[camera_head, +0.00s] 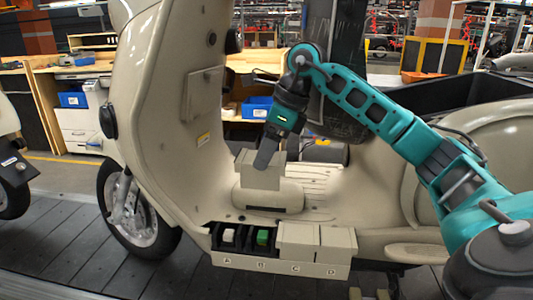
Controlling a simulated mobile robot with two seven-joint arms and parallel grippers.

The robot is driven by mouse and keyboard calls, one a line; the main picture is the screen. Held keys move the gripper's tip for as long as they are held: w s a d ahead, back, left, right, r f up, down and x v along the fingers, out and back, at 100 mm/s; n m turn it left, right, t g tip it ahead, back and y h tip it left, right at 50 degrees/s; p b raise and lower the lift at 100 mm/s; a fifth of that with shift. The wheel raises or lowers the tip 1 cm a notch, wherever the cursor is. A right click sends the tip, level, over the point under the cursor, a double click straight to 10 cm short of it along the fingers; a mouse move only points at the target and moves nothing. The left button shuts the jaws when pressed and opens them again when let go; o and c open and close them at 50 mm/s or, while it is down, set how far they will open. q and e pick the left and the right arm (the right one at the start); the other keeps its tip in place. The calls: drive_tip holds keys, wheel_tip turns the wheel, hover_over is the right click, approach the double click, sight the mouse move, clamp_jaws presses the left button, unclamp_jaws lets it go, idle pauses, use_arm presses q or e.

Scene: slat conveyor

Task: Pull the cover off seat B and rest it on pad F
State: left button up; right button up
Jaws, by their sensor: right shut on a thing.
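A beige holder (230,262) with seats marked A, B, C and D stands at the front of the scooter's footboard. Seat B is uncovered and shows a green block (263,238) in a dark recess. Seat A is open too, with a whitish block (228,236) in it. Beige covers sit on seat C (298,238) and seat D (338,240). My right gripper (266,158) points down, shut on a beige cover (261,178). The cover is over a rounded beige hump (268,197); I cannot tell whether they touch. No label F is readable. My left gripper is out of view.
The scooter's tall front shield (165,110) rises left of the gripper. Its ribbed footboard (320,180) is bare to the right. The slatted conveyor (90,255) runs below. Workbenches with blue bins (258,105) stand behind.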

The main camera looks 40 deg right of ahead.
drive_tip(key=shift+r, duration=0.1)
drive_tip(key=shift+r+p, duration=0.7)
drive_tip(key=shift+p, duration=0.05)
wheel_tip(320, 180, up, 3)
drive_tip(key=p, duration=0.2)
drive_tip(key=shift+f+p, duration=0.15)
drive_tip(key=shift+p, duration=0.25)
wheel_tip(320, 180, up, 2)
drive_tip(key=shift+p, duration=1)
drive_tip(key=shift+r+p, duration=0.25)
drive_tip(key=shift+p, duration=0.05)
drive_tip(key=shift+r, duration=0.15)
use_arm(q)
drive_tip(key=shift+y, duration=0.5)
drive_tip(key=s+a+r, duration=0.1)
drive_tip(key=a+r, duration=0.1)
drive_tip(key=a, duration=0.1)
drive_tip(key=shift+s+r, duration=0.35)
use_arm(e)
drive_tip(key=shift+a, duration=0.1)
